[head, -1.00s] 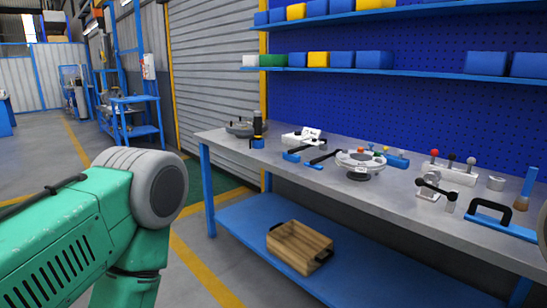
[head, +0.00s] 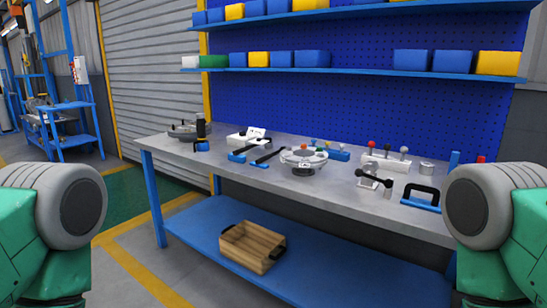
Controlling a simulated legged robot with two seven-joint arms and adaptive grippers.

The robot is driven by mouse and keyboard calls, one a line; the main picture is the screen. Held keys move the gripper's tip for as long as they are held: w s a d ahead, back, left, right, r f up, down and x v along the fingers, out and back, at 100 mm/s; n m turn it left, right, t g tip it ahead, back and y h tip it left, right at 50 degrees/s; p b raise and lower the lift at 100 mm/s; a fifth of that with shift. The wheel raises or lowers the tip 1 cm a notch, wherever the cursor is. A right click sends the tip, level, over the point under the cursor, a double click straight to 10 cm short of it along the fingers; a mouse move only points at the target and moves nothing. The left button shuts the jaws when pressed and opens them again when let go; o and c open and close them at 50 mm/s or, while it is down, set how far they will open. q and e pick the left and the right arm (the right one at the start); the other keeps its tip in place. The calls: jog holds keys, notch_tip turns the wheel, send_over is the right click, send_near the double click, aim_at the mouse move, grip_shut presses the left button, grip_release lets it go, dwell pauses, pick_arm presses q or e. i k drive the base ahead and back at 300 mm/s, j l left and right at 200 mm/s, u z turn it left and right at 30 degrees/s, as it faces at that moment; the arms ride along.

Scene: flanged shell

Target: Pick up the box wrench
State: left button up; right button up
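Two long dark-handled tools lie on the workbench (head: 340,182), left of its middle. The left tool (head: 252,148) and the right tool (head: 270,156) each lie slanted by a blue piece at the near end. Either could be the box wrench, but they are too small to tell. Right beside them is a round grey flanged part (head: 303,158) on a dark base. Only the green and grey upper links of my two arms show, at the left and right edges. Neither gripper is in view.
On the bench stand a grey round part (head: 186,131), a dark upright cylinder (head: 201,131), a white block with knobs (head: 386,163) and a black handle on a blue base (head: 421,197). A wooden crate (head: 252,246) sits on the lower shelf. Floor is free at left.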

aim_at(258, 162)
jog(key=i+j+u, duration=0.35)
jog(key=i+j, duration=1.1)
jog(key=j, duration=0.15)
jog(key=z, duration=1.1)
jog(key=i+j+u, duration=0.1)
jog(key=i, duration=0.1)
